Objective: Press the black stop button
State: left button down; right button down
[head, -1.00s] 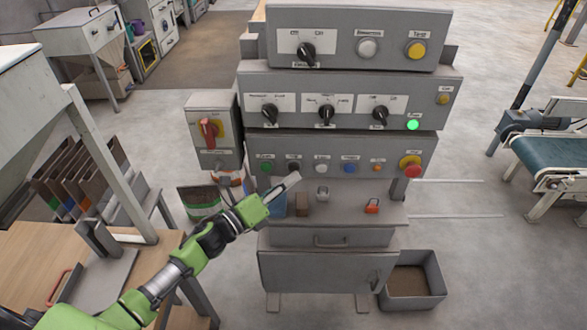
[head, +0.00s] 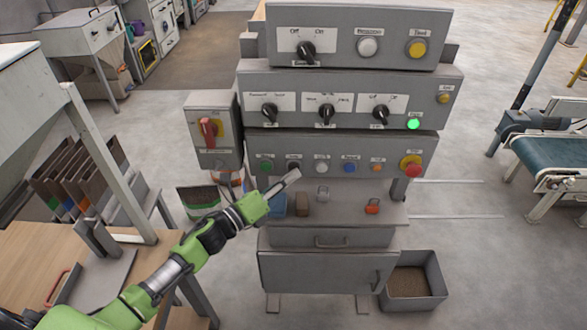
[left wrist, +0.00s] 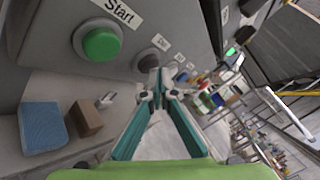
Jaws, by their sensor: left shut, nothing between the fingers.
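The black stop button (head: 293,167) is in the lower row of the grey control panel, just right of the green Start button (head: 265,167). In the left wrist view the black button (left wrist: 148,61) shows dark and round, partly behind my fingertips, next to the large green Start button (left wrist: 101,44). My left gripper (head: 293,176) is shut and empty, its tips just below and in front of the black button. In the left wrist view the closed fingertips (left wrist: 158,88) show near the button; I cannot tell whether they touch it. My right gripper is not in view.
White (head: 321,167), blue (head: 350,167) and orange (head: 377,167) buttons and a red emergency stop (head: 411,166) continue the row. The shelf below holds a blue block (head: 277,205), a brown block (head: 302,204) and a red padlock (head: 372,206). A red-handled switch box (head: 212,130) stands left.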

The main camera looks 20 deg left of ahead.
pick_arm(q)
jog(key=shift+w+a, duration=0.1)
jog(key=shift+w, duration=0.2)
dwell(0.4)
jog(key=shift+s+d, duration=0.25)
jog(key=shift+s, duration=0.5)
jog(key=s+d+p, duration=0.1)
jog(key=s, duration=0.4)
jog(key=shift+s+d, duration=0.3)
jog(key=shift+s, duration=0.1)
